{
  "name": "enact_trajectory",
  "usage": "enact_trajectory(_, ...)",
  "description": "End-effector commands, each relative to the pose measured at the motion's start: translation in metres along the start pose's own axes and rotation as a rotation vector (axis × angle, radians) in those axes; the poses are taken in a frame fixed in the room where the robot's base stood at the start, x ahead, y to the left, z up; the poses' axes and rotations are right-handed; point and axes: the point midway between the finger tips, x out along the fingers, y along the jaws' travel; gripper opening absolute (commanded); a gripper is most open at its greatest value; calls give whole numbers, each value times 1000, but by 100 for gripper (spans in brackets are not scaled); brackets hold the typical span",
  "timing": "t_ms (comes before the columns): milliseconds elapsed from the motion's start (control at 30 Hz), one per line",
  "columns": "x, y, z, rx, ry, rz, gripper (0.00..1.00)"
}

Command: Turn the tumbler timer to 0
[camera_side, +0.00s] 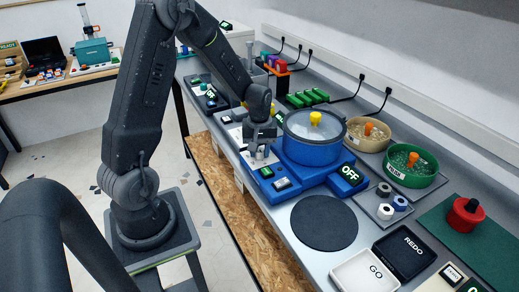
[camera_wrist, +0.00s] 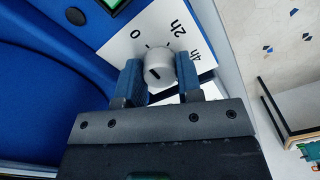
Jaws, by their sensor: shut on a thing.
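The tumbler (camera_side: 310,150) is a round blue machine with a clear lid and yellow lid knob. Its sign (camera_side: 350,174) reads OFF. The timer is a pale round knob (camera_wrist: 160,68) on a white dial plate (camera_wrist: 150,32) marked 0, 2h and 4h. My gripper (camera_wrist: 160,82) has its blue fingers closed on the knob, one on each side. A short dark mark shows on the lower left of the knob's top; I cannot tell exactly which label it lines up with. In the side view my gripper (camera_side: 262,155) points down at the tumbler's front left, hiding most of the knob.
Two buttons (camera_side: 275,178) sit in front of the knob on the blue base. A round dark pad (camera_side: 325,223), GO (camera_side: 370,272) and REDO (camera_side: 405,251) trays lie nearer. Green (camera_side: 410,178) and tan (camera_side: 366,145) bowls stand to the right.

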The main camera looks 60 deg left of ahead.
Motion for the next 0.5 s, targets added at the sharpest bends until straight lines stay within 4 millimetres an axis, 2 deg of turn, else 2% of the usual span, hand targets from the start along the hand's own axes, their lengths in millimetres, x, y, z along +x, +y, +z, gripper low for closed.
enact_trajectory(500,-1,0,-1,-88,2,1,10)
